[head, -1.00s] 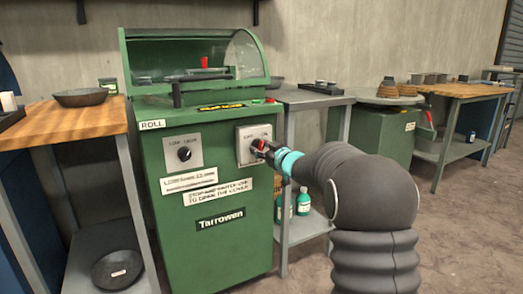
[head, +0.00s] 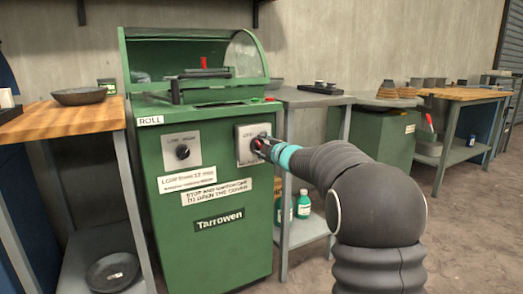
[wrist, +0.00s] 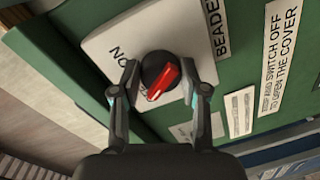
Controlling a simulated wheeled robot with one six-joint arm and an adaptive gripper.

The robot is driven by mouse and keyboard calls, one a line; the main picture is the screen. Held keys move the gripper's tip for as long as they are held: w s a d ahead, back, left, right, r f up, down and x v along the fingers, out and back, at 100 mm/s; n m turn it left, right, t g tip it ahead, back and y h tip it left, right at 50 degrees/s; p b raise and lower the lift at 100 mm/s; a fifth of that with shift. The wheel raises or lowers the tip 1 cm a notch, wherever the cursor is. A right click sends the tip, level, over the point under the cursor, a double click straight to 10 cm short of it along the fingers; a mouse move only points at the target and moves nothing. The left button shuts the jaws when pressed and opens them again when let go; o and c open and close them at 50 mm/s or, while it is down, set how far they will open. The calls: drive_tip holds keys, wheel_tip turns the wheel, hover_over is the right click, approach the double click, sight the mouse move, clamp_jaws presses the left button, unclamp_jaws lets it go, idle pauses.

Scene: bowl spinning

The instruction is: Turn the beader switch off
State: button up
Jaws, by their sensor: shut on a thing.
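The beader switch is a round black knob with a red pointer bar (wrist: 162,78) on a light grey plate (wrist: 109,41). The plate is on the green machine's front, beside a label partly reading "BEADE". My gripper (wrist: 160,74) is shut on the knob, one finger on each side. In the wrist view the red bar slants from upper right to lower left. Lettering on the plate is partly hidden by a finger and the knob, so I cannot tell the setting. In the head view my gripper (head: 262,148) hides most of the knob on the right-hand plate (head: 243,134).
The green machine (head: 225,255) has a second black knob (head: 183,152) on its left plate and a clear cover (head: 244,55) on top. A wood-topped bench (head: 60,118) stands left, a grey bench (head: 310,98) right. The floor at right is open.

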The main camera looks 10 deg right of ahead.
drive_tip(key=shift+n, duration=1)
drive_tip(key=o, duration=1.1)
drive_tip(key=shift+o, duration=0.2)
drive_tip(key=shift+s, duration=0.1)
drive_tip(key=v, duration=1.2)
drive_tip(key=shift+a, duration=0.15)
